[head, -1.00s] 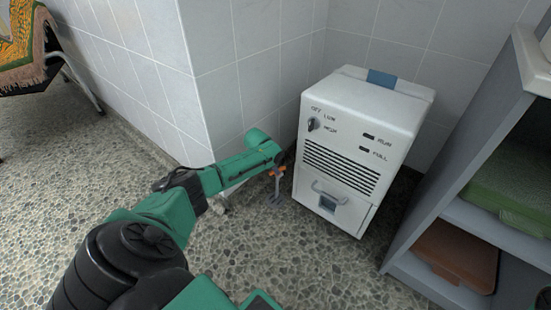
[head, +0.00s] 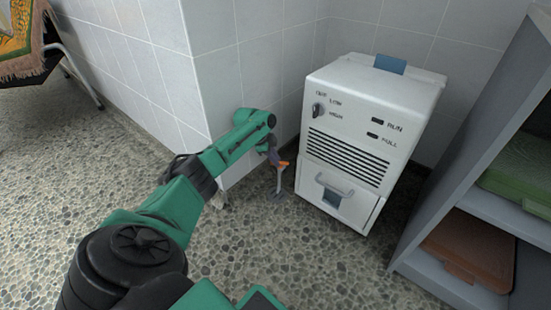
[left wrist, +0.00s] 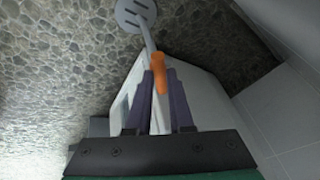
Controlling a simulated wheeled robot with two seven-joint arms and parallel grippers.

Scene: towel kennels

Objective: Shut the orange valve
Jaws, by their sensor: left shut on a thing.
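The orange valve handle (head: 283,163) sits on a thin grey pipe that rises from a round slotted plate on the floor, left of the white machine. In the left wrist view the orange handle (left wrist: 159,74) lies between the fingertips, with the slotted plate (left wrist: 136,12) beyond it. My left gripper (head: 274,157) reaches it from the upper left and is shut on the handle. Its two purple-grey fingers (left wrist: 159,84) show on either side of the handle. The handle's far side is hidden by the fingers. My right gripper is not in view.
The white machine (head: 352,134), with a dial and a front drawer, stands just right of the valve. A tiled wall corner (head: 215,90) is close on the left. A grey shelf (head: 470,190) with green and brown items stands at the right. Speckled floor in front is clear.

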